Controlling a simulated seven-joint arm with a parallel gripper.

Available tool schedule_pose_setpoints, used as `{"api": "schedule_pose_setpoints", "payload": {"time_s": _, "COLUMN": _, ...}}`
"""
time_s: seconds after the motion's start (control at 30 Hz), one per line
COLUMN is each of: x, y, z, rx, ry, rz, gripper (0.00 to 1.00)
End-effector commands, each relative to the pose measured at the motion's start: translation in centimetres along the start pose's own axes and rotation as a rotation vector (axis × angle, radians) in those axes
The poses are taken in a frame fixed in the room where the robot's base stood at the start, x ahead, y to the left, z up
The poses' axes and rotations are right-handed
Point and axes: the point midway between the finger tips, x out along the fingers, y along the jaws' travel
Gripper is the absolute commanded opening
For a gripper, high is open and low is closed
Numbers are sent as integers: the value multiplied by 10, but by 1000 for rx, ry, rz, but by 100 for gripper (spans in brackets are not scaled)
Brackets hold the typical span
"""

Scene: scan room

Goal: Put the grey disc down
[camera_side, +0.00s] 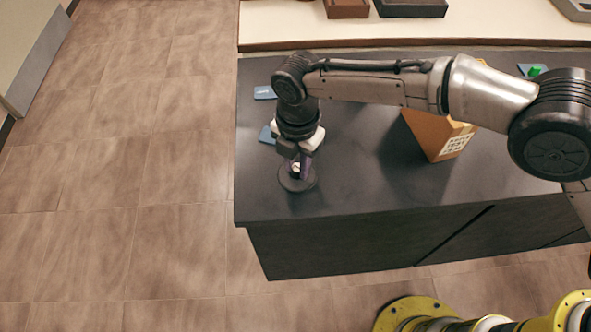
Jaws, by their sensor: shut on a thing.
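The grey disc (297,182) is dark and round, with a small pale part at its middle. It is at the front left of the dark table (350,195). My gripper (301,168) points down over the disc and is shut on it near its middle. The fingers hide part of the disc. I cannot tell whether the disc's underside touches the table top or is slightly above it.
An orange-brown box (430,132) with a printed label stands right of the gripper, partly behind my arm. Blue flat items lie behind the gripper, one at the back left (264,92). A green item (535,70) is at the back right. The front middle tabletop is clear.

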Motion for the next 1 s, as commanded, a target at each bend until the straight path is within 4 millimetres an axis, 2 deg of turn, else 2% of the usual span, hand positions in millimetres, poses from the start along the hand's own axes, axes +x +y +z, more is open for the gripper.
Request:
{"api": "schedule_pose_setpoints", "payload": {"time_s": 0.1, "x": 8, "y": 5, "z": 0, "rx": 0, "ry": 0, "rz": 0, "gripper": 0}}
{"api": "schedule_pose_setpoints", "payload": {"time_s": 0.3, "x": 34, "y": 4, "z": 0, "rx": 0, "ry": 0, "rz": -2, "gripper": 0}}
{"api": "schedule_pose_setpoints", "payload": {"time_s": 0.67, "x": 38, "y": 4, "z": 0, "rx": 0, "ry": 0, "rz": 0, "gripper": 0}}
{"api": "schedule_pose_setpoints", "payload": {"time_s": 0.7, "x": 39, "y": 4, "z": 0, "rx": 0, "ry": 0, "rz": 0, "gripper": 27}}
{"api": "schedule_pose_setpoints", "payload": {"time_s": 0.8, "x": 38, "y": 4, "z": 0, "rx": 0, "ry": 0, "rz": 1, "gripper": 45}}
{"api": "schedule_pose_setpoints", "payload": {"time_s": 0.87, "x": 38, "y": 4, "z": 0, "rx": 0, "ry": 0, "rz": 0, "gripper": 55}}
{"api": "schedule_pose_setpoints", "payload": {"time_s": 1.0, "x": 38, "y": 4, "z": 0, "rx": 0, "ry": 0, "rz": 0, "gripper": 55}}
